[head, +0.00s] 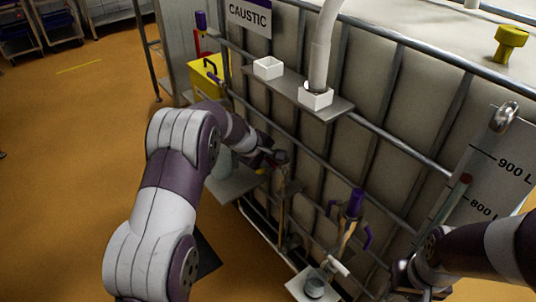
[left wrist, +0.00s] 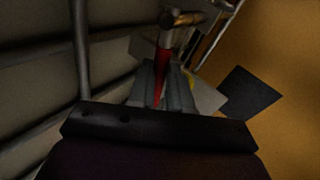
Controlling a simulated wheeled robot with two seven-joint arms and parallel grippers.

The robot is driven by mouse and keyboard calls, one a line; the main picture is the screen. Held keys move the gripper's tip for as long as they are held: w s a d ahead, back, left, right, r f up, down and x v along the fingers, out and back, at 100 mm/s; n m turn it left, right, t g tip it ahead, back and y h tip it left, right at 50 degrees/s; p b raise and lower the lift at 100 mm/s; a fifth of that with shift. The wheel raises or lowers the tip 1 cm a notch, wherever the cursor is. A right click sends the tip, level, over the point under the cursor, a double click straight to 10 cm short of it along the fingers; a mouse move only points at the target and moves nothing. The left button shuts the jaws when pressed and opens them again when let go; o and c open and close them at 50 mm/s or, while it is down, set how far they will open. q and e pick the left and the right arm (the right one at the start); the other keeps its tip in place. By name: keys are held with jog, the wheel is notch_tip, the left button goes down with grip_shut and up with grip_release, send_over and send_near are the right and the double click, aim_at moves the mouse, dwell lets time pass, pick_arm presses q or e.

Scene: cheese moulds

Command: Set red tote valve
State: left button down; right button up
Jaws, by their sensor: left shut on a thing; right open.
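In the head view my left gripper (head: 276,158) is at the caged tote's front, below the grey shelf. In the left wrist view its fingers (left wrist: 163,85) are shut on the red valve handle (left wrist: 163,60). A metal pipe piece (left wrist: 183,19) shows at the handle's far end. In the head view the handle is mostly hidden by the gripper, and the valve's exact angle cannot be told. My right gripper (head: 402,277) is open at the lower right, beside the tote cage, its fingers partly dark and hard to make out.
A purple-handled valve (head: 354,203) stands to the right, above a small grey cup (head: 315,288). White square cups (head: 268,68) sit on the grey shelf (head: 290,83). Orange floor at left is open.

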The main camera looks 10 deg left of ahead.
pick_arm(q)
jog(key=s+d+n+y+p, duration=0.1)
jog(key=s+n+y+p, duration=0.2)
jog(key=n+p, duration=0.4)
jog(key=s+d+n+g+y+p, duration=0.1)
jog(key=n+y+p, duration=0.4)
jog(key=p, duration=1)
jog(key=shift+s+d+n, duration=0.45)
jog(key=shift+s+n, duration=0.55)
jog(key=shift+n, duration=0.3)
jog(key=c, duration=1.3)
grip_release()
jog(key=shift+c, duration=0.2)
jog(key=v, duration=1.2)
jog(key=shift+d+r, duration=0.25)
jog(key=shift+r, duration=0.05)
